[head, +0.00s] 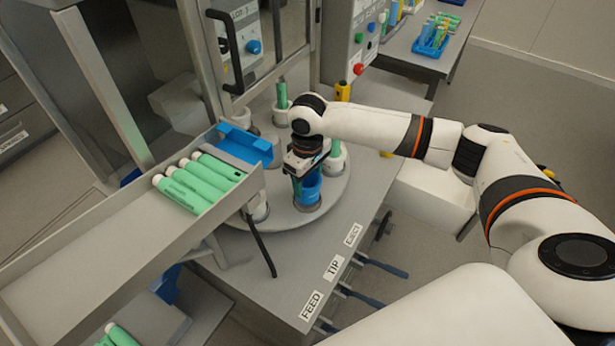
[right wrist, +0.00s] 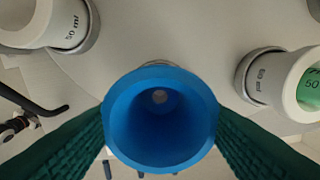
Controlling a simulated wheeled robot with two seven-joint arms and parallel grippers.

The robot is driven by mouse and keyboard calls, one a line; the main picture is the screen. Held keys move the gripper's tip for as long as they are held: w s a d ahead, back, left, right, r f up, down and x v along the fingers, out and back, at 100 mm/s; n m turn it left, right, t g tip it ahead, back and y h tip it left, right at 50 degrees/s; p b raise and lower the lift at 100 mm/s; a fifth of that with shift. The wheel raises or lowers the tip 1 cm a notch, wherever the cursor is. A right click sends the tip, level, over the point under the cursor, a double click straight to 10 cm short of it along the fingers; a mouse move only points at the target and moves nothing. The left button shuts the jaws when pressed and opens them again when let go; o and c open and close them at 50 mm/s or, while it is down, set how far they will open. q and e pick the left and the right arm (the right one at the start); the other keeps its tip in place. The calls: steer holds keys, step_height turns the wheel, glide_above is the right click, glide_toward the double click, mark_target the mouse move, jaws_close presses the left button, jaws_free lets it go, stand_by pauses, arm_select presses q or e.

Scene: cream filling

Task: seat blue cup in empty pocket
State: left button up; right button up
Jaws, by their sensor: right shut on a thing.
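The blue cup (head: 311,188) is at the front of the round turntable (head: 336,192), upright or nearly so. My right gripper (head: 302,178) is shut on it from above. In the right wrist view the blue cup (right wrist: 160,118) is held between two green ridged fingers, and I see down into its empty inside. A grey ring edge (right wrist: 157,63) shows just behind the cup and seems to belong to a pocket. The cup hides most of that ring, and I cannot tell whether the cup is in it or above it. My left gripper is not in view.
White cups in grey rings stand on either side, a left one (right wrist: 45,22) and a right one (right wrist: 283,80) with a green tube. A sloped tray (head: 120,235) with green tubes (head: 197,184) is at the left. A machine frame with a door handle (head: 228,50) stands behind.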

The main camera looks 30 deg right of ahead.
steer(key=shift+f, duration=0.25)
steer(key=shift+f, duration=0.7)
steer(key=o, duration=1.1)
step_height(320, 180, up, 12)
steer(key=shift+b, duration=0.95)
